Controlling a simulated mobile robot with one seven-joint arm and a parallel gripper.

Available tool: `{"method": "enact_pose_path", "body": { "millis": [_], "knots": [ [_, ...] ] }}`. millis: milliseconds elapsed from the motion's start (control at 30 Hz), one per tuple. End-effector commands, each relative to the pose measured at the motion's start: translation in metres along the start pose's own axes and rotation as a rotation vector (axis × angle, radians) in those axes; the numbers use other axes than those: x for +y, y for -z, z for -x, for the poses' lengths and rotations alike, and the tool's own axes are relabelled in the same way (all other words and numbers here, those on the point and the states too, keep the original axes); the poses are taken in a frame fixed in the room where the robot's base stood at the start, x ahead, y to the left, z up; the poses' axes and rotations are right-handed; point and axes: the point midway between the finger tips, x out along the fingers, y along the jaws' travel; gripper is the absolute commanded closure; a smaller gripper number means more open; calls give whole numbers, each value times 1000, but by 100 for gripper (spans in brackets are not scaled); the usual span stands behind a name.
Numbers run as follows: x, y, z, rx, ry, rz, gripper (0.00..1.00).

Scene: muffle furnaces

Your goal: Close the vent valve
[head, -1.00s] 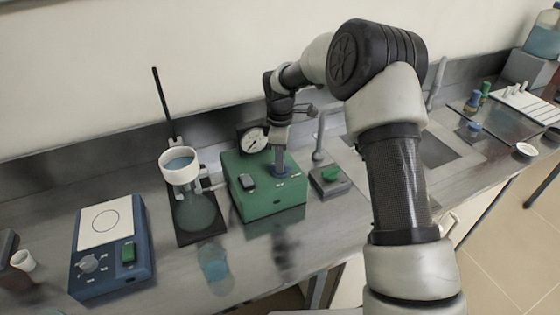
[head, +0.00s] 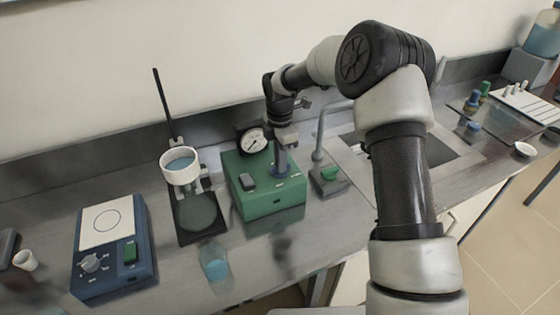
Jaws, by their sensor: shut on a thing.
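A green box-shaped pump unit (head: 275,202) stands on the bench, with a round dial gauge (head: 253,140) at its back left and a black switch (head: 247,181) on top. A small blue-grey valve piece (head: 281,168) stands upright on its top, towards the right. My gripper (head: 282,151) points down from above and is shut on the upper part of this valve. The fingers are small and partly hidden by my wrist, so the handle's angle cannot be made out.
Left of the pump are a funnel (head: 180,166) on a stand, a beaker (head: 214,262) and a blue hotplate (head: 113,262). A grey block with a green knob (head: 329,174) is close on the right, before the sink (head: 445,150).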

Motion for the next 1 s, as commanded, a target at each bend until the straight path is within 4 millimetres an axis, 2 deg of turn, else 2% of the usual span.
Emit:
{"method": "enact_pose_path", "body": {
  "millis": [333, 367, 467, 800, 867, 1000],
  "knots": [
    [1, 0, 1, -1, -3, 6, 100],
    [1, 0, 1, -1, -3, 6, 87],
    [1, 0, 1, -1, -2, 5, 70],
    [0, 0, 3, -1, -1, 3, 70],
    [1, 0, 7, -1, -2, 3, 70],
    [1, 0, 29, -2, -5, 3, 70]
  ]
}}
